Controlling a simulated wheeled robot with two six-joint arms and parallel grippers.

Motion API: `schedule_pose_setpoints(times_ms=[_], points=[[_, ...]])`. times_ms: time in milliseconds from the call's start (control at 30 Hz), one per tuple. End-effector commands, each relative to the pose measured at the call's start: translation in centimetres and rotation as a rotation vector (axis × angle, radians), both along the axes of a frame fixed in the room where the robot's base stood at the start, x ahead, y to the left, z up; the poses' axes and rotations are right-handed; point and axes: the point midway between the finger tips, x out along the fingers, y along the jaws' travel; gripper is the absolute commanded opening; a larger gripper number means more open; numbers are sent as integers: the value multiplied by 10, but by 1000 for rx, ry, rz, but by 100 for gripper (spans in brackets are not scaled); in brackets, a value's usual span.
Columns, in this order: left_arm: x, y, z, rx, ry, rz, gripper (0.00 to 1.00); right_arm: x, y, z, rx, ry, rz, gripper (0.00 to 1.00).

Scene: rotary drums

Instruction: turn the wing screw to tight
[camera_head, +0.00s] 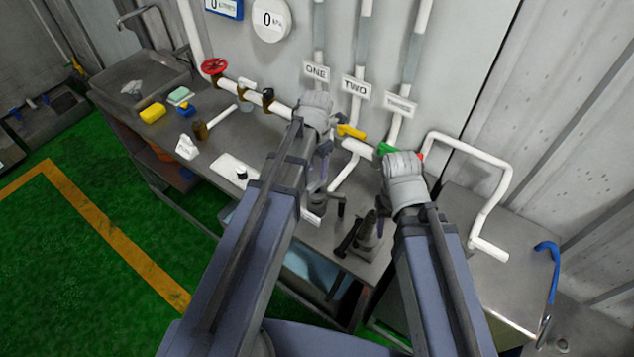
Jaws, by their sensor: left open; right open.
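I cannot tell for certain which fitting is the wing screw. A yellow handle (351,131) sits on the wall pipework just right of my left gripper (316,101). A green fitting (385,149) shows beside my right gripper (403,161), with a small red part to its right. Both grippers are raised over the back of the workbench, near the pipes. They are open and hold nothing that I can see. Their fingertips are small and partly hidden by my wrists, so I cannot tell whether either touches a fitting.
The metal workbench (225,138) carries a yellow block (152,113), a white tray (236,170) and a dark clamp-like tool (368,236). A red valve wheel (214,66) is on the pipe at left. A bent white pipe (510,185) stands at right. Green floor lies open at left.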

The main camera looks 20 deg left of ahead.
Motion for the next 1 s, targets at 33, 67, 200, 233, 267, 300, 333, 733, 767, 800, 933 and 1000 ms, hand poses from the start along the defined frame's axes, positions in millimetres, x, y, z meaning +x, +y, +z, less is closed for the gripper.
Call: schedule_pose_setpoints(times_ms=[33,67,200,233,267,300,333,733,767,800,933,1000], points=[[0,0,-12,0,0,0,50,0,0,-12,0,0,-1,50],[0,0,-15,0,0,-1,50,0,0,-15,0,-1,-1,50],[0,0,-34,0,0,-1,50,0,0,-34,-1,-1,1,50],[0,0,-38,0,0,-1,50,0,0,-38,-1,-1,2,50],[0,0,-41,0,0,-1,50,0,0,-41,-1,-1,3,50],[0,0,-46,0,0,-1,50,0,0,-46,-1,-1,4,50],[0,0,-50,0,0,-1,50,0,0,-50,-1,-1,4,50],[0,0,-61,0,0,-1,50,0,0,-61,-1,-1,9,50],[0,0,-61,0,0,-1,50,0,0,-61,-1,-1,9,50],[0,0,-61,0,0,-1,50,0,0,-61,-1,-1,9,50],[0,0,-61,0,0,-1,38,0,0,-61,-1,-1,9,50],[0,0,-61,0,0,-1,30,0,0,-61,-1,-1,9,50]])
